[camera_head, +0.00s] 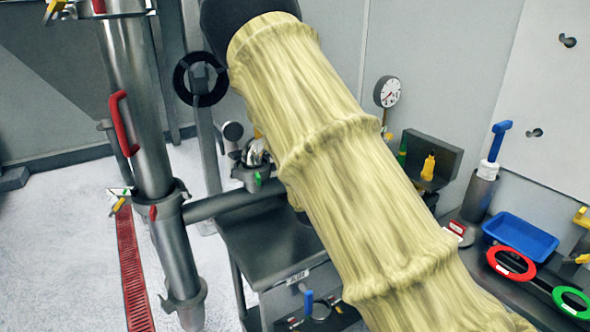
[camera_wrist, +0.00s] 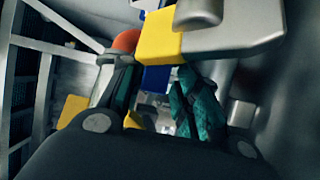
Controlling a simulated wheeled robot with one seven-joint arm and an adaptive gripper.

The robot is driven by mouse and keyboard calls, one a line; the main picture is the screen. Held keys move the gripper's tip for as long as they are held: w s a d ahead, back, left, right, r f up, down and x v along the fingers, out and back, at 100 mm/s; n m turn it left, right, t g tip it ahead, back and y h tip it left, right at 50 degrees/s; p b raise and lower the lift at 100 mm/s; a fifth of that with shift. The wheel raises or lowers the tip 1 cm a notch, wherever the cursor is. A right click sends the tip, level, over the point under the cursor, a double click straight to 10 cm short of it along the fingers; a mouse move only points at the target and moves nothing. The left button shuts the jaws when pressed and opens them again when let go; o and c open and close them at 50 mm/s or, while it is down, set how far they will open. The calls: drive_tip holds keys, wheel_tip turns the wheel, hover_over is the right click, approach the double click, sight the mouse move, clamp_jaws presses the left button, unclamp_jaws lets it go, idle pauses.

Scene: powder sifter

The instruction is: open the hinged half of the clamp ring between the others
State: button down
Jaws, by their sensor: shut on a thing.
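In the wrist view my gripper (camera_wrist: 158,88) has dark fingers with teal pads, closed in on a yellow tab (camera_wrist: 160,38) joined to a grey metal piece (camera_wrist: 245,38), apparently part of a clamp ring. The exact contact is partly hidden. A blue part (camera_wrist: 155,78) shows behind the tab, and a red-orange rounded end (camera_wrist: 127,40) is beside the left finger. In the head view my gripper is hidden. There, a clamp ring with a yellow tab (camera_head: 118,204) is on the steel pipe at left, and a clamp fitting with a green tab (camera_head: 258,180) is near the middle.
A yellowish sleeve (camera_head: 340,150) crosses the head view and hides much behind it. A pressure gauge (camera_head: 387,92) is on the wall. A blue tray (camera_head: 520,236), a red ring (camera_head: 511,264) and a green ring (camera_head: 572,302) lie at right. A red floor grate (camera_head: 132,270) is at left.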

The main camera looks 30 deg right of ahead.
drive_tip(key=shift+w+r, duration=0.2)
drive_tip(key=shift+r, duration=0.4)
drive_tip(key=c, duration=1.2)
unclamp_jaws()
drive_tip(key=shift+f, duration=0.1)
drive_tip(key=shift+s+f, duration=0.15)
drive_tip(key=shift+f, duration=0.05)
drive_tip(key=shift+s, duration=0.1)
drive_tip(key=v, duration=1.1)
drive_tip(key=shift+s, duration=0.4)
drive_tip(key=shift+a, duration=0.1)
